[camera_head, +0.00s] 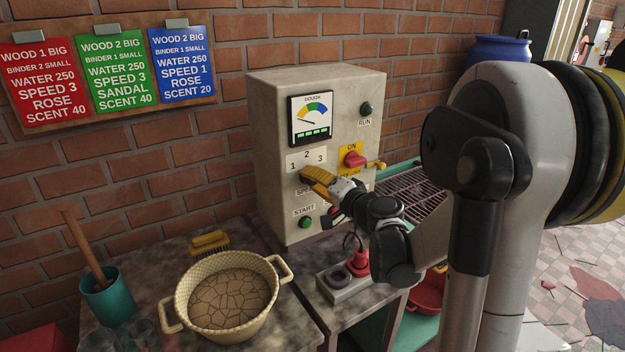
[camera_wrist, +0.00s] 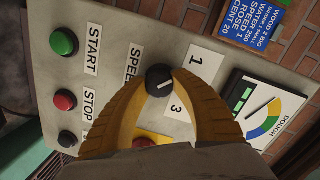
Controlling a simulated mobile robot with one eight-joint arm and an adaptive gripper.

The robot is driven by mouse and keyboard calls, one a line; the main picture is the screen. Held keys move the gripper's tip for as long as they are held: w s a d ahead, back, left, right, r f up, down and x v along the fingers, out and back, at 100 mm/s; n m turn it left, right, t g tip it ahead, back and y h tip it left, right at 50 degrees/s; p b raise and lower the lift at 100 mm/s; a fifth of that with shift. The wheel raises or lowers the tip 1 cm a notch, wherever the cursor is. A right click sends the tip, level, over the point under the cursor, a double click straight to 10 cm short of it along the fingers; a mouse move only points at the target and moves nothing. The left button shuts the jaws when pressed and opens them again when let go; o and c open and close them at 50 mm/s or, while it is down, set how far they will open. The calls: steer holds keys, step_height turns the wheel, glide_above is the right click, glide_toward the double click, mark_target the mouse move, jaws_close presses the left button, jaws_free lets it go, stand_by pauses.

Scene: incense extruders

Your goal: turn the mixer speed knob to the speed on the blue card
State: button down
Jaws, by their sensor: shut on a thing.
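The blue card (camera_head: 181,65) on the wall board reads SPEED 1; it also shows in the wrist view (camera_wrist: 255,18). The speed knob (camera_wrist: 159,80) is a small black knob with a white line on the mixer's panel. Its line points right in the wrist view, between labels 1 (camera_wrist: 193,63) and 3 (camera_wrist: 177,107); label 2 is hidden there by a finger. My gripper (camera_head: 306,177) is at the panel below the 1-2-3 label (camera_head: 306,159). Its yellow fingers are closed around the knob, one on each side.
The grey mixer box (camera_head: 280,120) has a dough gauge (camera_head: 312,117), a green start button (camera_head: 306,222) and a red ON switch (camera_head: 355,160) close to my gripper. A cream pot (camera_head: 178,312), a brush (camera_head: 209,242) and a teal cup (camera_head: 110,297) stand on the counter at left.

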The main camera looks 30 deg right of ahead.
steer(key=shift+r, duration=0.1)
steer(key=c, duration=1)
jaws_free()
steer(key=shift+s, duration=0.15)
steer(key=s+d+r, duration=0.1)
steer(key=s, duration=1)
steer(key=shift+s, duration=0.3)
steer(key=shift+d+r, duration=0.1)
